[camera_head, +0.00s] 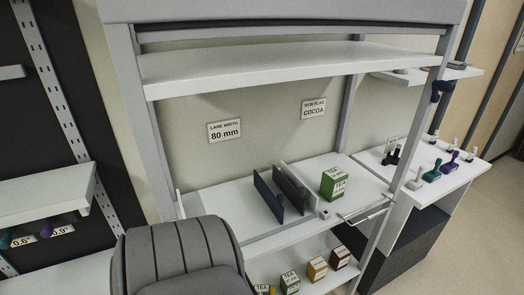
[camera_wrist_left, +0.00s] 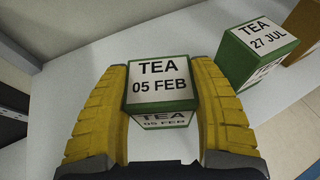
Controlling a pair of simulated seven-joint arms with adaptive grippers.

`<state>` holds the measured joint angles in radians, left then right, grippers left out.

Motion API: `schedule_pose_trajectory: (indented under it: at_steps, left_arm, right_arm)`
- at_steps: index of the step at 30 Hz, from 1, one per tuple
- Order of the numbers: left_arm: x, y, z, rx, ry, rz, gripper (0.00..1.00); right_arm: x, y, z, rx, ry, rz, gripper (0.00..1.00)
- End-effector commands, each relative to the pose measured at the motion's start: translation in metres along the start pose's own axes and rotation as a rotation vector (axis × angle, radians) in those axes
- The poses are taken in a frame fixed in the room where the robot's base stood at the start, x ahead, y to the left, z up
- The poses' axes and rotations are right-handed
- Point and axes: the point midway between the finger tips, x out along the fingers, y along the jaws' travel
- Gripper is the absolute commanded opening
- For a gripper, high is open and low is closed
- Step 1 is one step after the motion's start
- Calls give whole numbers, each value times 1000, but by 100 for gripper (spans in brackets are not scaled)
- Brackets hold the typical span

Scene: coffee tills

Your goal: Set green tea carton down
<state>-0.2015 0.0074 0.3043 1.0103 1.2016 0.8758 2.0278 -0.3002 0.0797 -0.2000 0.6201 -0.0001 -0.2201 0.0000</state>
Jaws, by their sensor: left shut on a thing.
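My left gripper (camera_wrist_left: 165,98) has its yellow fingers shut on the sides of a green tea carton labelled TEA 05 FEB (camera_wrist_left: 161,84). The carton is upright, at or just above a white lower shelf (camera_wrist_left: 120,55); I cannot tell if it touches. In the head view this carton (camera_head: 263,289) shows only in part at the bottom edge, beside my grey arm. Another green tea carton, labelled TEA 27 JUL (camera_wrist_left: 255,52), stands to its right, apart from the gripper; it also shows in the head view (camera_head: 290,283). My right gripper is not in view.
An orange-brown carton (camera_head: 317,268) and a dark red-brown one (camera_head: 340,257) stand farther along the lower shelf. The shelf above holds dark dividers (camera_head: 287,188) and a green tea carton (camera_head: 335,183). Left of the held carton, the shelf is bare.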

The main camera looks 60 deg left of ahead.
Motion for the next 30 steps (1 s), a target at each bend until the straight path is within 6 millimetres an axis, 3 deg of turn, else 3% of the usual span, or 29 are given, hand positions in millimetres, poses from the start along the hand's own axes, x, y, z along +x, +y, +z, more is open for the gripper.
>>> schedule_pose_trajectory:
  at_steps: [1, 2, 7, 18, 30]
  left_arm:
    - [1, 0, -1, 1, 0, -1, 28]
    - [1, 0, -1, 1, 0, -1, 63]
    - [0, 0, -1, 0, 0, 0, 82]
    - [-1, 0, 1, -2, 0, 1, 84]
    - [-54, 0, 1, -3, 1, 1, 84]
  right_arm:
    - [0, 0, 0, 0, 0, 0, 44]
    - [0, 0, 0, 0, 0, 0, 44]
    - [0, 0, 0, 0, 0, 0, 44]
    - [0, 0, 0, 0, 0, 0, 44]
    - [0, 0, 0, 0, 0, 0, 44]
